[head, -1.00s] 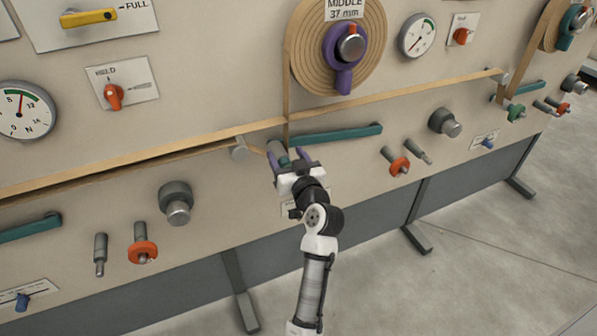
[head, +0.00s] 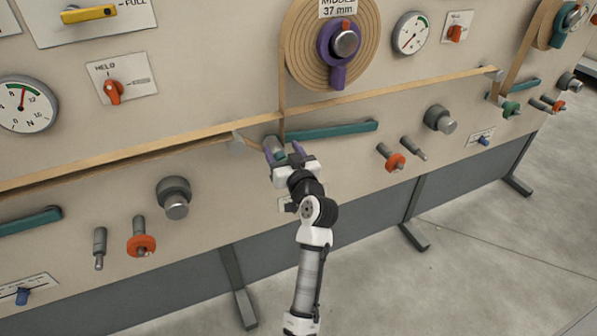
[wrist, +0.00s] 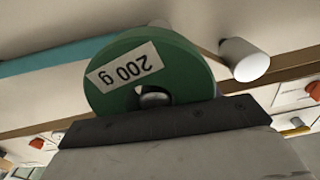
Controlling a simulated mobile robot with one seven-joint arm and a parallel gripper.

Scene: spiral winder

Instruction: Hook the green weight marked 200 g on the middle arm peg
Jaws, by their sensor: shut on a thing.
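The green weight (wrist: 190,62) is a thick disc. Its label reads 200 g, upside down in the wrist view. My gripper (wrist: 165,118) is shut on the weight's lower part in that view. A grey rounded end shows in its centre hole; I cannot tell how far it reaches through. In the head view, my gripper (head: 285,152) is at the left end of the teal middle arm (head: 335,130), close to the panel. A grey cylinder shows between the purple fingers, which hide most of the weight there. Whether the weight bears on the peg is unclear.
A pale roller (head: 237,141) with the tan band stands just left of my gripper; it also shows in the wrist view (wrist: 245,61). Holder pegs, one with an orange weight (head: 395,162), stand to the right. The purple-knobbed middle spool (head: 340,42) is above.

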